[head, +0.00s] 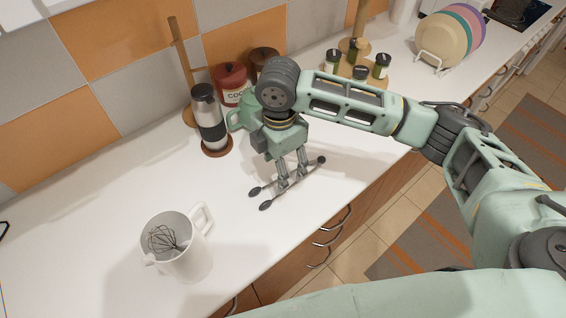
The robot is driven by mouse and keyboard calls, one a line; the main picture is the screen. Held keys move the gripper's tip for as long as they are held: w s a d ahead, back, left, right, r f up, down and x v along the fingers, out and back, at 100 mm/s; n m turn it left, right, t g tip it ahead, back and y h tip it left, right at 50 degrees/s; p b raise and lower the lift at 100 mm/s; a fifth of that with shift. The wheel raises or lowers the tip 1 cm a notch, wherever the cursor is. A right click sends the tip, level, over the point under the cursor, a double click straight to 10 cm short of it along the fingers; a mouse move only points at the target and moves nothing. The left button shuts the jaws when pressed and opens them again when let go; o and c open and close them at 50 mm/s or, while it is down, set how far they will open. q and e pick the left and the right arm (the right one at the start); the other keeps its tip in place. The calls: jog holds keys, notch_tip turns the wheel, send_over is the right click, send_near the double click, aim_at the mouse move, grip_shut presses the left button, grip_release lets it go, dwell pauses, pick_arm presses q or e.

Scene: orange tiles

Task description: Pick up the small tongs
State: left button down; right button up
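The small tongs (265,204) are dark grey metal with two spoon-like tips pointing left. They are at the white counter's surface, near its front edge, and their joined end shows to the right of my fingers. My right gripper (293,178) comes down from above with its fingers at the middle of the tongs. The fingers overlap the tongs in this view, so I cannot tell whether they are closed on them or just around them. My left gripper is not in view.
A white pitcher (188,262) with a whisk stands front left. Behind the gripper are a French press (209,122), a green teapot (240,118) and a red cookie jar (232,82). Spice jars (381,66) and a plate rack (436,62) stand farther right.

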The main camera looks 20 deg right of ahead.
jog(key=shift+w+f, duration=0.1)
jog(key=shift+f, duration=0.45)
jog(key=shift+s+a+f+p, duration=0.1)
jog(key=shift+s+f+p, duration=0.1)
jog(key=shift+f+p, duration=0.4)
jog(key=shift+s+f+p, duration=0.2)
jog(key=shift+f+p, duration=0.15)
jog(key=shift+f, duration=0.3)
notch_tip(320, 180, down, 3)
jog(key=shift+w+a+r+p, duration=0.1)
jog(key=shift+w+p, duration=0.05)
jog(key=shift+p, duration=0.25)
jog(key=shift+w+f, duration=0.1)
jog(key=shift+f, duration=0.4)
jog(key=c, duration=0.9)
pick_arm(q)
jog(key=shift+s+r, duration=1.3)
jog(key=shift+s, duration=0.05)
pick_arm(e)
jog(key=c, duration=0.4)
